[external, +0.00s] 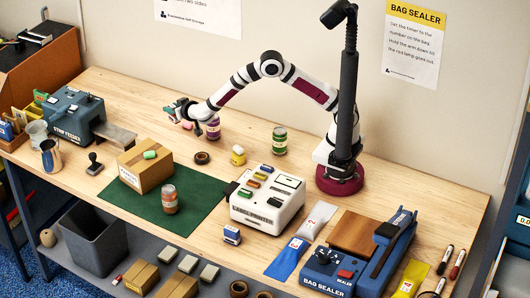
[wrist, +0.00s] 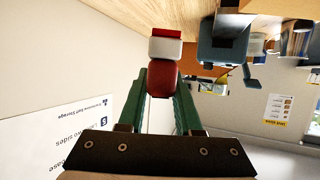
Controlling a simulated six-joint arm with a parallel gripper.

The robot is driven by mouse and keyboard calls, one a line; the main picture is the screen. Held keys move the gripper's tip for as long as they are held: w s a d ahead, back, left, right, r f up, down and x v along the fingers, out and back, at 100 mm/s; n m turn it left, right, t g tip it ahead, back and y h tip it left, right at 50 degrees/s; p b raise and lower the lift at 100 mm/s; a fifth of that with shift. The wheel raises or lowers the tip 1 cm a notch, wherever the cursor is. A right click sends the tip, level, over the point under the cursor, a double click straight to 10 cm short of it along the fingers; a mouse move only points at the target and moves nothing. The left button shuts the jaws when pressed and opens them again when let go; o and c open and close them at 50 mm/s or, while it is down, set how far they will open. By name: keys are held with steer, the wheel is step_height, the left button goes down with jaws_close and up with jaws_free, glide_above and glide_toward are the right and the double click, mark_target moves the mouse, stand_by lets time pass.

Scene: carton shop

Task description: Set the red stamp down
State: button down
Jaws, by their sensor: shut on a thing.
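The red stamp (wrist: 164,78) shows in the wrist view with a rounded red part, a white band and a red end. My gripper (wrist: 163,95) has its green fingers closed on the rounded red part. In the external view my gripper (external: 180,111) is raised above the back left of the table, and a small part of the red stamp (external: 187,125) shows below the fingers. The stamp is held in the air, apart from the table (external: 330,192). A black stamp (external: 94,163) stands on the table at the left.
A label printer (external: 267,205) is to the right.

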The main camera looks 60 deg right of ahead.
steer(key=shift+w+d, duration=0.35)
steer(key=shift+d, duration=0.55)
step_height(320, 180, down, 15)
steer(key=shift+a+f, duration=0.1)
steer(key=shift+a, duration=0.05)
steer(key=shift+f, duration=0.1)
steer(key=c, duration=0.6)
jaws_free()
